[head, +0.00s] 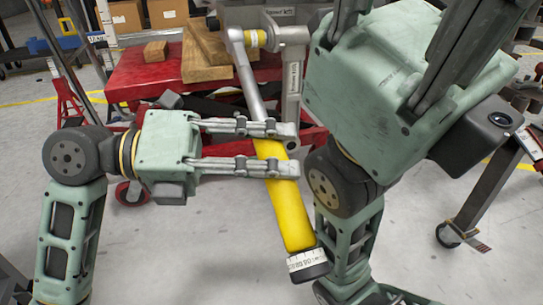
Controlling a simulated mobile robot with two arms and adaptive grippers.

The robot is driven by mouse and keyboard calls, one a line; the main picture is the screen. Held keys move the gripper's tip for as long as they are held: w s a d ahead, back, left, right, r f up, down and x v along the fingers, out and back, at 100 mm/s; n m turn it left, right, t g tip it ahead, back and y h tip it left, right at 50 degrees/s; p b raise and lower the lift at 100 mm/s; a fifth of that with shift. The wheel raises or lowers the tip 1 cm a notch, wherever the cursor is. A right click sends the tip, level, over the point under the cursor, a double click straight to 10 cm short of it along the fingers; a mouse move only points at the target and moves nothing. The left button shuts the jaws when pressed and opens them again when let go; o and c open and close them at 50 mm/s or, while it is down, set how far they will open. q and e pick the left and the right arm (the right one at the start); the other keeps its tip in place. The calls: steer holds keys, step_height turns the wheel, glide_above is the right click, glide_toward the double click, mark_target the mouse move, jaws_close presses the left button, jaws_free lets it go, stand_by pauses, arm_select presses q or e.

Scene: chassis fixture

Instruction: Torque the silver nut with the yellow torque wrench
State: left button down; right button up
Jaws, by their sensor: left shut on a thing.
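The yellow torque wrench (288,212) has a yellow grip, a silver shaft and a white scale ring above a black end cap. It slants from the fixture at the top down to the lower right. My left gripper (283,149) is shut on the upper part of the yellow grip, one finger above the other. The wrench head reaches the end of a grey chassis fixture (291,78) with a yellow band beside it. I cannot make out the silver nut there. My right gripper (395,85) is large at the upper right, its fingers running up out of the picture.
A red cart (140,78) with wooden planks (203,55) stands behind the wrench. Cardboard boxes sit at the back left, and a red jack stand (68,98) is on the floor. A wheeled metal stand (480,190) is at the right.

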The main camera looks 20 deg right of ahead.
arm_select(q)
steer(key=shift+w+f+m+b, duration=0.35)
steer(key=shift+f+b, duration=0.1)
steer(key=shift+b, duration=0.55)
steer(key=shift+f, duration=0.1)
steer(key=shift+w+f+m+b, duration=0.25)
steer(key=shift+w+f+b, duration=0.25)
steer(key=shift+b, duration=0.6)
steer(key=shift+f, duration=0.15)
stand_by(0.3)
